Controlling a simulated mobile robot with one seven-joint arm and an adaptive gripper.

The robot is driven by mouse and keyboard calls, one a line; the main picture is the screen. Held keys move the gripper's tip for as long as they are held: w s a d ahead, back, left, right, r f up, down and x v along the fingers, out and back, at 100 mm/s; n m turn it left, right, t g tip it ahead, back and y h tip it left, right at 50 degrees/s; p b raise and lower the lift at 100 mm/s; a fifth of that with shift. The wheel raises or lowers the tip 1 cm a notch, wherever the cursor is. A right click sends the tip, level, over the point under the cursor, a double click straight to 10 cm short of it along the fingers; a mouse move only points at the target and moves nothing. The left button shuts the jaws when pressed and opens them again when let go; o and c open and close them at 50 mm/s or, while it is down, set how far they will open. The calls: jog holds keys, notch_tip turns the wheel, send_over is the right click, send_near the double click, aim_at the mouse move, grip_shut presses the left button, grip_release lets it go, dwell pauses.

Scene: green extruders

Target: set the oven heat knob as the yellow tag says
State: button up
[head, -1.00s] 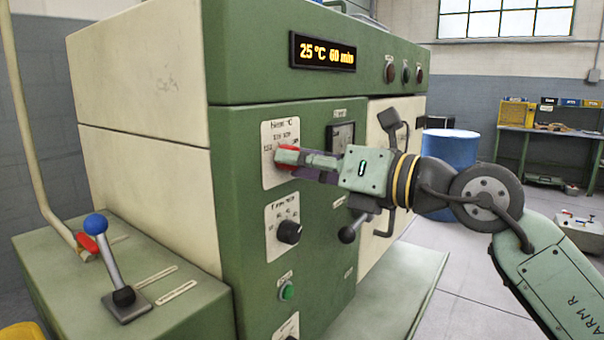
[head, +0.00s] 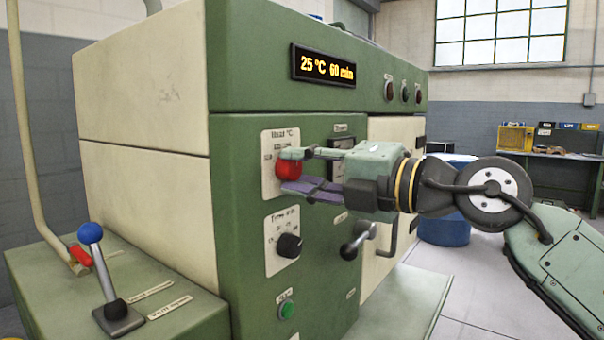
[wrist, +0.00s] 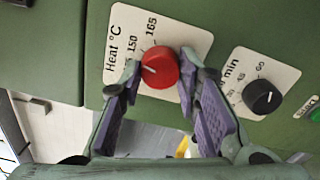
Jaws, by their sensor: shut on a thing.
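The red heat knob (head: 289,169) sits on a white dial plate marked "Heat °C" on the green oven front (head: 250,250). In the wrist view the knob (wrist: 159,68) shows a white pointer line, and the plate (wrist: 127,22) reads 150 and 165; other marks are hidden or cut off. My gripper (head: 284,170) is at the knob, one finger on each side; in the wrist view its purple-padded fingers (wrist: 160,80) flank the knob. It is shut on the knob. The oven display (head: 323,66) reads 25 °C and 60, its last word blurred. I see no yellow tag.
A black timer knob (head: 289,245) sits below the heat knob, with a green button (head: 286,310) under it. A door handle (head: 360,240) is close below my wrist. A blue-topped lever (head: 90,233) stands at left. Floor at right is clear.

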jog(key=shift+m, duration=0.6)
jog(key=o, duration=1.2)
jog(key=shift+c, duration=0.2)
jog(key=v, duration=1.2)
